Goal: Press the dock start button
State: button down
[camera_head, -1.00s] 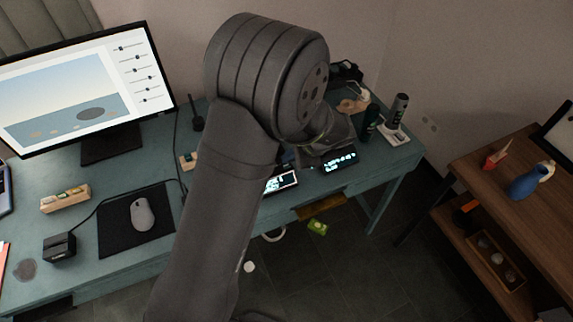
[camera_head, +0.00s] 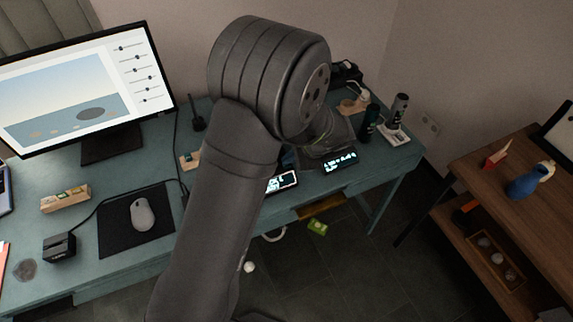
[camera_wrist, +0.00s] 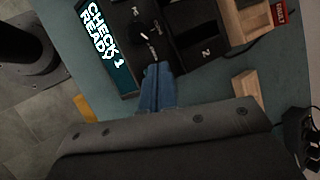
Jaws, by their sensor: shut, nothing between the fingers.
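In the wrist view, my gripper (camera_wrist: 157,68) shows as narrow blue fingers, shut with nothing between them. The tips are over or against the near edge of a black device (camera_wrist: 195,28) with white markings, including a "2"; I cannot tell whether they touch it. This looks like the dock. A small dark round part and white marks lie just beyond the tips; I cannot tell whether that part is the start button. In the head view my arm hides the gripper.
The teal desk (camera_head: 85,185) holds a lit monitor (camera_head: 85,90), a mouse (camera_head: 142,214) and two dark upright bottle-like objects (camera_head: 369,122) at the right. A wooden block (camera_wrist: 247,88) lies right of the fingers in the wrist view. A wooden shelf (camera_head: 500,185) stands right of the desk.

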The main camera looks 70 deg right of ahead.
jog(key=shift+f, duration=0.35)
dwell(0.6)
jog(key=shift+r, duration=0.75)
jog(key=shift+r, duration=0.1)
jog(key=shift+r, duration=2.4)
notch_tip(320, 180, up, 4)
jog(key=shift+f, duration=0.1)
